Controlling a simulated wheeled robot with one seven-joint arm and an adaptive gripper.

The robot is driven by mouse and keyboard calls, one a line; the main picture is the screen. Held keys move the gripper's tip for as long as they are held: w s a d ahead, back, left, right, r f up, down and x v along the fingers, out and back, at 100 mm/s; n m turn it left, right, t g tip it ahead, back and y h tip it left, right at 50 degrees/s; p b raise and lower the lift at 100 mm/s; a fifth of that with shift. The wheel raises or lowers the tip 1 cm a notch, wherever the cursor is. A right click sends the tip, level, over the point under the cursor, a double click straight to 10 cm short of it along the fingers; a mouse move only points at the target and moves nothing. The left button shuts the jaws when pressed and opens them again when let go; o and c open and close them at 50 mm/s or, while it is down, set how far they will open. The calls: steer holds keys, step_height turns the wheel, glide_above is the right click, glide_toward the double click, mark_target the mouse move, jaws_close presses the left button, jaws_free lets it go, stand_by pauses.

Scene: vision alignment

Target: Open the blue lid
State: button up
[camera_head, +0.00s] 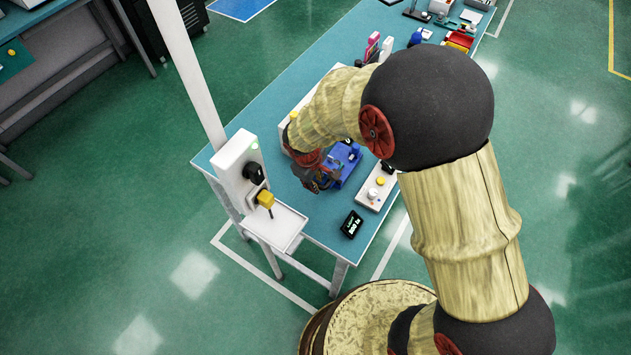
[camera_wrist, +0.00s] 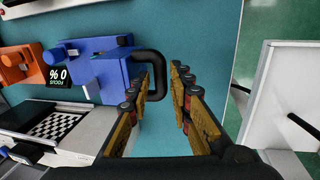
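The blue lid (camera_wrist: 105,70) is a blocky blue part at the left of centre in the wrist view, with a black bent handle (camera_wrist: 158,72) on its right side. Blue also shows beside my gripper in the head view (camera_head: 346,158), partly hidden by my arm. My gripper (camera_wrist: 160,86) is open. Its two fingers reach up toward the handle, and the handle's bend appears between or just beyond the fingertips. I cannot tell whether they touch. In the head view my gripper (camera_head: 318,180) is over the near end of the table, just left of the blue part.
An orange block (camera_wrist: 20,65), a display reading "0 %" (camera_wrist: 59,77) and a checkerboard (camera_wrist: 55,125) lie left in the wrist view. A white post-mounted box (camera_head: 238,165) with a tray (camera_head: 278,226) stands at the table's end. A small black display (camera_head: 351,224) sits near the front edge.

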steer(key=shift+f, duration=0.1)
steer(key=shift+c, duration=0.8)
steer(key=c, duration=0.4)
